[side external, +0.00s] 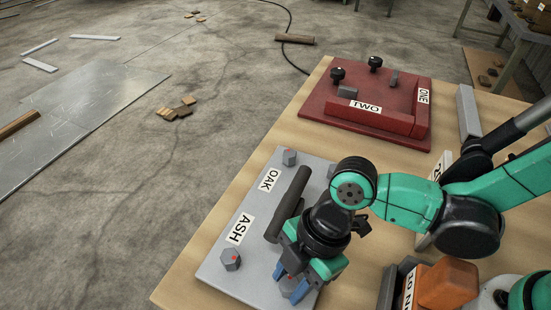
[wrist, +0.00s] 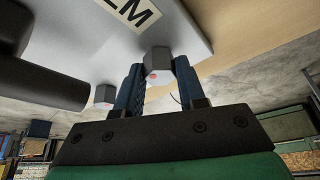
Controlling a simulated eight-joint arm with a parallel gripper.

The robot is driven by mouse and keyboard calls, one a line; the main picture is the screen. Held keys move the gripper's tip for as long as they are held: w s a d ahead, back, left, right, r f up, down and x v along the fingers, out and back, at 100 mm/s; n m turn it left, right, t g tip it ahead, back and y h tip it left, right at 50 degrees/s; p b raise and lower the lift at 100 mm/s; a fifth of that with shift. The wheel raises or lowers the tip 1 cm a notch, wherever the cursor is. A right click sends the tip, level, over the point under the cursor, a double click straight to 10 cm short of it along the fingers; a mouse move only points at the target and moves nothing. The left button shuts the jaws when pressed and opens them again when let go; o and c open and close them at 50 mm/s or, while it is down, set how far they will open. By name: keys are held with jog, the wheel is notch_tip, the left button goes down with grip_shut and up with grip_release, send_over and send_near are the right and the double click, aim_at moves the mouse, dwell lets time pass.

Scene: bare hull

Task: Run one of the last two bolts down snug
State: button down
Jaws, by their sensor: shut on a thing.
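A grey plate (side external: 222,225) lies on the wooden bench with labels OAK (side external: 269,180) and ASH (side external: 239,228). My gripper (side external: 290,283) points down at the plate's near right corner. In the wrist view its blue fingers (wrist: 158,85) are shut on a hex bolt head (wrist: 159,62) with a red mark, near a label ending in "LM" (wrist: 137,10). Another bolt head (wrist: 104,93) shows left of the fingers. How far the held bolt is seated cannot be told.
A red fixture (side external: 320,105) labelled ONE and TWO, with black knobs, stands behind. An orange block (side external: 448,284) and a grey bar (side external: 468,110) are to the right.

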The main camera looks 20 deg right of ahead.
jog(key=m+t, duration=0.2)
jog(key=m, duration=0.3)
jog(key=shift+s, duration=0.15)
jog(key=m+t, duration=0.1)
jog(key=m, duration=0.4)
jog(key=shift+a+t, duration=0.1)
jog(key=shift+t, duration=0.3)
jog(key=m+h, duration=0.1)
jog(key=m, duration=0.1)
jog(key=m+t+h, duration=0.1)
jog(key=m, duration=0.2)
jog(key=shift+s+a, duration=0.1)
jog(key=shift+m+t+h, duration=0.4)
jog(key=shift+m+h, duration=0.5)
jog(key=shift+m, duration=1.5)
jog(key=c, duration=0.5)
grip_release()
